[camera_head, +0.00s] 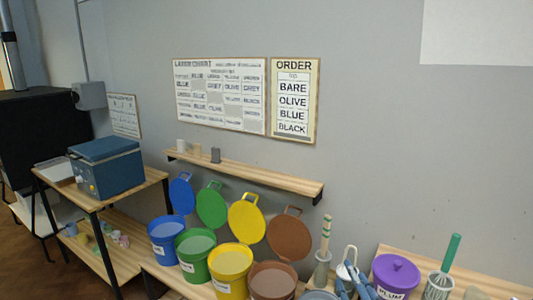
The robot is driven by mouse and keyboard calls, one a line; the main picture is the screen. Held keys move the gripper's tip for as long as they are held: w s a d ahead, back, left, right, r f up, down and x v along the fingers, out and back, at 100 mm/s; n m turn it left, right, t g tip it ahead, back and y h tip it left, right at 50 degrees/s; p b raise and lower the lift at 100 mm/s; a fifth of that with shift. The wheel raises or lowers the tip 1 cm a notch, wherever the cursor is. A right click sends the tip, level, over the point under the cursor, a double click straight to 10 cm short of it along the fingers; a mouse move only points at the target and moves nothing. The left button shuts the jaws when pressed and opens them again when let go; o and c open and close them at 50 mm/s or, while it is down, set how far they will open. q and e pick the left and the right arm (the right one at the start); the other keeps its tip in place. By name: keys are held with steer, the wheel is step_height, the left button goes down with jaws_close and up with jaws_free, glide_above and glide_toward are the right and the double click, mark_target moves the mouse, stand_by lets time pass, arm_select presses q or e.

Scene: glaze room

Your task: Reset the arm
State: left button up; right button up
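A blue and pale grey two-legged shape (350,273) shows at the bottom edge, between the utensil holder and the purple bucket. I cannot tell whether it is my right gripper or a pair of tongs, nor whether anything is held. No arm of mine can be clearly made out, and my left gripper is not in view.
Blue (166,246), green (194,262), yellow (231,273) and brown (271,287) buckets stand in a row along the wall. A lidded purple bucket (396,273) and green-handled whisk (444,270) stand right. A wall shelf (250,176) overhangs the row. A blue box (106,166) sits left.

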steer(key=s+d+f+m+g+h, duration=0.1)
steer(key=s+d+f+m+g, duration=0.2)
steer(key=s+f, duration=0.4)
steer(key=s+f+m+g, duration=0.2)
steer(key=s+f+g, duration=0.2)
steer(key=f, duration=0.5)
steer(key=s+a+f+m+g, duration=0.1)
steer(key=s+f+g, duration=0.25)
steer(key=s, duration=0.45)
steer(key=s+a+f+m+g, duration=0.1)
steer(key=s+f+g, duration=0.2)
steer(key=s+f, duration=0.35)
steer(key=s+f+g+b, duration=0.1)
steer(key=s+f, duration=0.1)
steer(key=f, duration=1)
steer(key=s+f, duration=0.2)
steer(key=f, duration=1)
steer(key=s+d+f+g+b, duration=0.1)
steer(key=s+d+f, duration=0.2)
steer(key=s+f, duration=1.4)
step_height(320, 180, down, 2)
steer(key=shift+s+f+g, duration=0.1)
steer(key=shift+s+g, duration=0.05)
steer(key=shift+g, duration=0.2)
